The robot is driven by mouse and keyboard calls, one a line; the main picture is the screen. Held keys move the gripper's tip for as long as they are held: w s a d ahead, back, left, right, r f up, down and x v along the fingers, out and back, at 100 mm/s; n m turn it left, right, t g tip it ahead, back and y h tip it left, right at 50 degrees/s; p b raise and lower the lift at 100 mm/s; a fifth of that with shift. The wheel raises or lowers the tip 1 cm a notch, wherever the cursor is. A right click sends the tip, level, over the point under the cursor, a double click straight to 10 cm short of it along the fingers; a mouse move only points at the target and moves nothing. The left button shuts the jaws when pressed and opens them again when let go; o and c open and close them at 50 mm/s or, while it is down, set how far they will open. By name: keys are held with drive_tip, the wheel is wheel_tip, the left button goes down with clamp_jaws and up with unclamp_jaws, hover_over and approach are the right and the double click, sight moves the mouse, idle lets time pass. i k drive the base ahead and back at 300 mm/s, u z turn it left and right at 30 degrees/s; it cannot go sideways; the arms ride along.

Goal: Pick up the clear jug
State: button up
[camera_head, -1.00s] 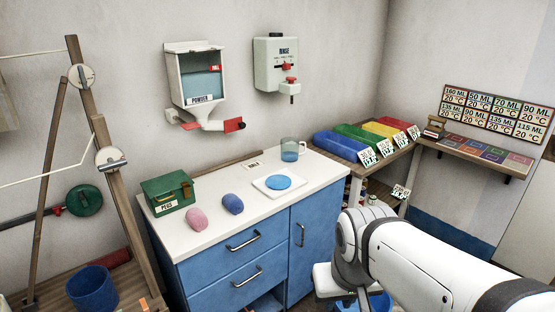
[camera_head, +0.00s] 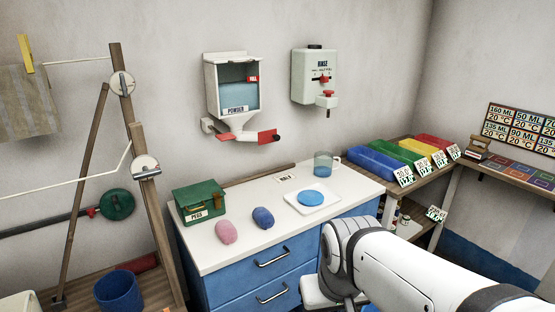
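The clear jug (camera_head: 325,164) stands upright at the back right of the white counter top (camera_head: 247,250), with its handle to the right. It looks see-through with a bluish tint; I cannot tell what, if anything, is in it. A white tray or scale with a blue disc (camera_head: 312,198) sits just in front of it. My white arm comes in from the lower right, in front of the counter's right part and apart from the jug. My gripper itself does not show in this view.
A green pegs box (camera_head: 200,201), a pink bundle (camera_head: 226,231) and a blue bundle (camera_head: 263,217) stand on the counter's left. Coloured bins (camera_head: 373,164) stand right of the jug.

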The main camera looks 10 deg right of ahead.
sight(324, 161)
drive_tip(key=z, duration=0.05)
drive_tip(key=i, duration=0.95)
drive_tip(key=z, duration=0.55)
drive_tip(key=i, duration=0.4)
drive_tip(key=z, duration=0.5)
